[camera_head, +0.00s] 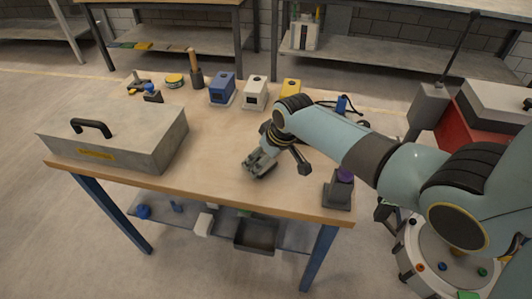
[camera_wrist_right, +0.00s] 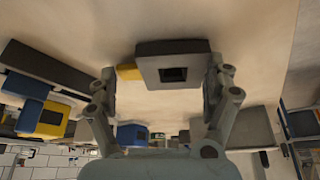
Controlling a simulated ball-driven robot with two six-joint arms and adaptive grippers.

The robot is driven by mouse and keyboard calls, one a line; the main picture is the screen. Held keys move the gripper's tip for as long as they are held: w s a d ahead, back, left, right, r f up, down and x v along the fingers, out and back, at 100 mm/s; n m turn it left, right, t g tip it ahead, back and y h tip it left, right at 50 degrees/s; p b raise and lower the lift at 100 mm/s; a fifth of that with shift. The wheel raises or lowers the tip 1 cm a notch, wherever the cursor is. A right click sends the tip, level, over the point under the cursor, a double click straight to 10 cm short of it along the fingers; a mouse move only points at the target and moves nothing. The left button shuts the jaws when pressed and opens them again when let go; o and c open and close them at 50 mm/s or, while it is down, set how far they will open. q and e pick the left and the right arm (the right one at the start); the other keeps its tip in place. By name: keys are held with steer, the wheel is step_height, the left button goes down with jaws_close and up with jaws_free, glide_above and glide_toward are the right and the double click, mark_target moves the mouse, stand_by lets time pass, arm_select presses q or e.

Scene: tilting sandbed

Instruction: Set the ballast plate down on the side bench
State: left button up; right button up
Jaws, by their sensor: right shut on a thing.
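The side bench (camera_head: 225,178) is a wooden-topped table with blue legs in the head view. My right gripper (camera_head: 260,162) is low over its front middle, reaching in from the right. In the right wrist view, my right gripper (camera_wrist_right: 163,72) is shut on a grey block with a dark square in its face, which I take to be the ballast plate (camera_wrist_right: 148,76). A finger stands on each side of it. A small yellow part shows beside it. In the head view the gripper mostly hides the plate. I cannot tell whether the plate touches the bench top. My left gripper is not in view.
A grey case (camera_head: 150,132) with a black handle fills the bench's left. Blue (camera_head: 222,88), white (camera_head: 255,93) and yellow (camera_head: 291,88) boxes stand along the back. A dark stand with a purple top (camera_head: 338,192) is at the front right corner. The bench top left of my gripper is clear.

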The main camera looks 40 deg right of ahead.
steer(key=shift+f, duration=0.15)
stand_by(0.4)
steer(key=o, duration=1.1)
step_height(320, 180, up, 8)
steer(key=p, duration=0.8)
steer(key=shift+p, duration=0.3)
